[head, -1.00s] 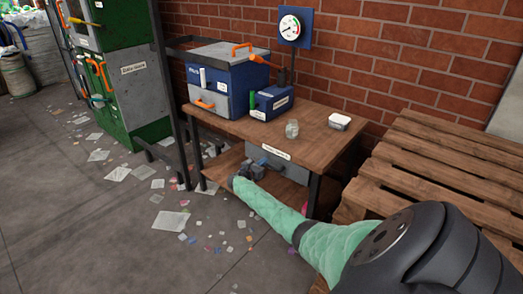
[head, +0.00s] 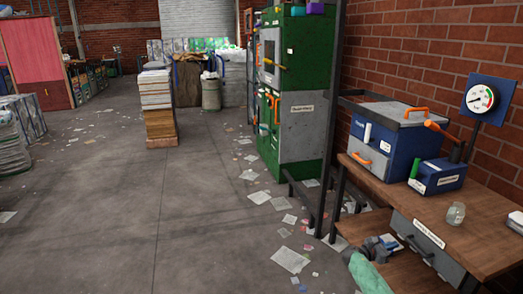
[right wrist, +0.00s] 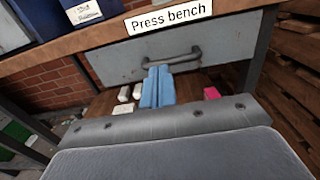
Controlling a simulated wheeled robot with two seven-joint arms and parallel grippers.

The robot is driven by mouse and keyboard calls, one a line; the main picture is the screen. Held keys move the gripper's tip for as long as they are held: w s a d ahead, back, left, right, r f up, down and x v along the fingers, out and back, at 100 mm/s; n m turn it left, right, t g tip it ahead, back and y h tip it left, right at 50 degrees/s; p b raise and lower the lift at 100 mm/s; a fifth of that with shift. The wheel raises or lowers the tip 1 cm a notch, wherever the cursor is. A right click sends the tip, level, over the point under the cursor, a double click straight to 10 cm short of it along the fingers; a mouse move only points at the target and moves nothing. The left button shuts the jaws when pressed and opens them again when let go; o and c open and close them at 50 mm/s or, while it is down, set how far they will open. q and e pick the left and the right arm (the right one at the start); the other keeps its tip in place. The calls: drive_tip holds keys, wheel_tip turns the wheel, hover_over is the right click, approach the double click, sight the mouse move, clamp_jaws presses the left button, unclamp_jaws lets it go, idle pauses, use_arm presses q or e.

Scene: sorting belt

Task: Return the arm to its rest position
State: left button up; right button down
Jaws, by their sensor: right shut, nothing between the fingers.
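My right gripper (head: 390,243) shows at the lower right of the head view, low in front of the wooden bench (head: 480,232), beside the left end of its grey drawer (head: 418,238). Its green-sleeved arm (head: 368,275) runs out of the bottom edge. In the right wrist view, its two blue fingers (right wrist: 157,86) are together with nothing between them. Behind them is the grey drawer front (right wrist: 115,62) with a bar handle (right wrist: 172,58); I cannot tell whether the fingers touch it. My left gripper is not in view.
A blue press box (head: 385,140) and a glass jar (head: 455,214) stand on the bench. A pink item (right wrist: 211,93) lies beneath the drawer. A black post (head: 333,150) and green cabinet (head: 300,95) stand left of the bench. Open floor (head: 170,220) with scattered paper lies further left.

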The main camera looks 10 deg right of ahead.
drive_tip(key=w+a+r+m+t+y, duration=0.1)
drive_tip(key=a+r+m+y, duration=0.25)
drive_tip(key=a+m, duration=0.4)
drive_tip(key=w+a+r+m+t+y, duration=0.1)
drive_tip(key=w+a+r+m+y, duration=0.15)
drive_tip(key=a+r+m, duration=0.4)
drive_tip(key=s+a+m+t+y, duration=0.1)
drive_tip(key=s+a+y, duration=0.3)
drive_tip(key=a, duration=0.6)
drive_tip(key=s+a+m+t+y, duration=0.2)
drive_tip(key=s+a, duration=0.3)
drive_tip(key=a, duration=0.5)
drive_tip(key=s+a+f+n+y, duration=0.1)
drive_tip(key=s+a+y, duration=0.2)
drive_tip(key=s+a, duration=0.75)
drive_tip(key=s+a+f+y, duration=0.1)
drive_tip(key=s+a+y, duration=0.2)
drive_tip(key=s+a, duration=0.7)
drive_tip(key=s+f+g, duration=0.2)
drive_tip(key=s+f, duration=0.2)
drive_tip(key=s, duration=0.7)
drive_tip(key=s+f+g+y, duration=0.1)
drive_tip(key=s+f, duration=0.4)
drive_tip(key=s, duration=0.6)
drive_tip(key=shift+a+m+g+y, duration=0.15)
drive_tip(key=shift+m+g+y, duration=0.15)
drive_tip(key=shift+g, duration=0.4)
